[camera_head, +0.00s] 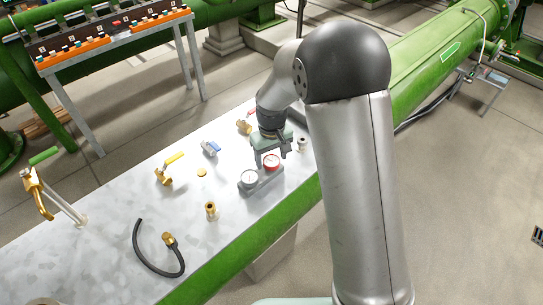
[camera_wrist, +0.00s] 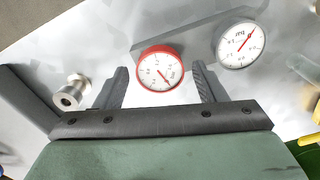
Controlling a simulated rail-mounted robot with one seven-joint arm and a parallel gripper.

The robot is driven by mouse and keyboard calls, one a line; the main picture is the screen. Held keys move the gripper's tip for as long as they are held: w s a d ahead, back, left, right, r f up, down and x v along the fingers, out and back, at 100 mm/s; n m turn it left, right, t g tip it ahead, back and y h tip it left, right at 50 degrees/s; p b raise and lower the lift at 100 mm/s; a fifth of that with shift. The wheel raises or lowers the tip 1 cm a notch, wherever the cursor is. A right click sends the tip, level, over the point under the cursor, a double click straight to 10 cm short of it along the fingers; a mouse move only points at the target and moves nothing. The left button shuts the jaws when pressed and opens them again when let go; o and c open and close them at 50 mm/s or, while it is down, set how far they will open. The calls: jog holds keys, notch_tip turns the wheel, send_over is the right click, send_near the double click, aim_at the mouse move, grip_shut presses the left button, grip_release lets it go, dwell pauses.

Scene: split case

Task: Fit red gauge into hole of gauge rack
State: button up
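The red gauge (camera_head: 272,162) has a round white dial with a red rim. It is upright at the right end of the grey gauge rack (camera_head: 264,181), and a grey-rimmed gauge (camera_head: 249,178) stands at the rack's other end. In the wrist view the red gauge (camera_wrist: 161,68) is between the two fingers of my gripper (camera_wrist: 160,72), with a visible gap on each side. My gripper is open and also shows just above the red gauge in the head view (camera_head: 271,157). The red gauge's stem and the hole beneath it are hidden, so its seating depth cannot be told.
The metal table (camera_head: 120,210) also holds a yellow-handled valve (camera_head: 168,168), a blue-handled valve (camera_head: 210,148), brass fittings (camera_head: 210,209) and a black hose (camera_head: 148,259). A small metal fitting (camera_wrist: 71,93) lies close left of my gripper.

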aim_at(272, 161)
jog(key=shift+r, duration=0.1)
notch_tip(272, 161, up, 17)
jog(key=b, duration=0.2)
dwell(0.5)
jog(key=shift+r, duration=0.1)
jog(key=s+d+f+m, duration=0.2)
jog(key=s+d, duration=0.5)
jog(key=s, duration=0.5)
jog(key=s+d+f+m, duration=0.3)
jog(key=s+d, duration=0.4)
jog(key=s, duration=0.6)
jog(key=shift+s+d+f+m+t, duration=0.3)
jog(key=shift+f+t, duration=0.1)
jog(key=shift+f, duration=0.35)
